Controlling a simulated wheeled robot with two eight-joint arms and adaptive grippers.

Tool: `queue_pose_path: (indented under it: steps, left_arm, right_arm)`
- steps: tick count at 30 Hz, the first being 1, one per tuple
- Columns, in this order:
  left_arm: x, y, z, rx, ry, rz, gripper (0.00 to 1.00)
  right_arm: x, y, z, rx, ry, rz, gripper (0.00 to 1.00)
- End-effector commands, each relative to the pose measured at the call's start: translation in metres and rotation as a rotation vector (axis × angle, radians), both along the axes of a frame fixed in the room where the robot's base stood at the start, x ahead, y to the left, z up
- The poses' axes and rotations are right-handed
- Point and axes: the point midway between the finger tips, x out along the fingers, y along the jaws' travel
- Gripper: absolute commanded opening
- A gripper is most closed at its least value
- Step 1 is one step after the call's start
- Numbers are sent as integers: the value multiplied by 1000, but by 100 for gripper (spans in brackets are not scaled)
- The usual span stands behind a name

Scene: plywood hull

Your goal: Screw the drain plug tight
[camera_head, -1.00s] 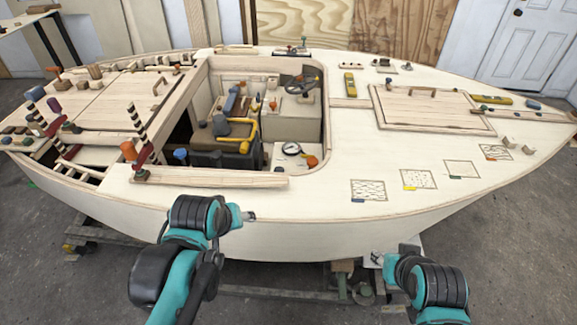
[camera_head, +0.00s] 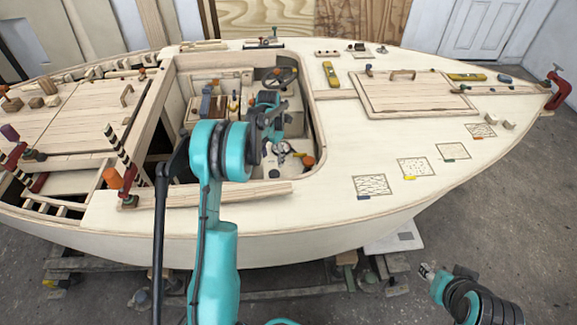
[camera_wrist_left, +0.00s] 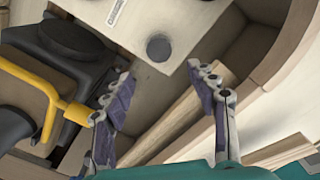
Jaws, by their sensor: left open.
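My left gripper (camera_head: 272,128) is over the open cockpit of the hull, partly hidden by its own arm. In the left wrist view my left gripper (camera_wrist_left: 166,88) is open, with nothing between its two purple-padded fingers. A dark grey round cap (camera_wrist_left: 158,47) sits on a pale panel (camera_wrist_left: 185,22) beyond the fingertips, apart from them. I cannot tell for sure that this cap is the drain plug. My right gripper (camera_head: 427,272) is low at the right, outside the hull, and its jaws are too small to read.
A yellow pipe (camera_wrist_left: 35,82) and a black engine part (camera_wrist_left: 68,42) stand left of the fingers in the wrist view. The cockpit is walled by the wooden deck. An orange knob (camera_head: 308,161) and a steering wheel (camera_head: 280,77) are inside. A red clamp (camera_head: 559,88) grips the bow.

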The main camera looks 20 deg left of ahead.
Motion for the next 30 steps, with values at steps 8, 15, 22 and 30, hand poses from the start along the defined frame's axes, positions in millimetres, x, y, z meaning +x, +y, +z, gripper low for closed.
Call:
queue_pose_path:
  steps: [8,15,22,30]
  left_arm:
    - [3,7,-24,-6,15,85,58]
    - [3,6,-62,-5,15,83,58]
    - [2,6,-90,-5,14,82,58]
    - [2,6,-90,-5,14,81,55]
  right_arm:
    - [0,0,-5,0,0,0,40]
    - [0,0,-21,0,0,0,40]
    - [0,0,-33,0,0,0,40]
    - [0,0,-32,0,0,0,40]
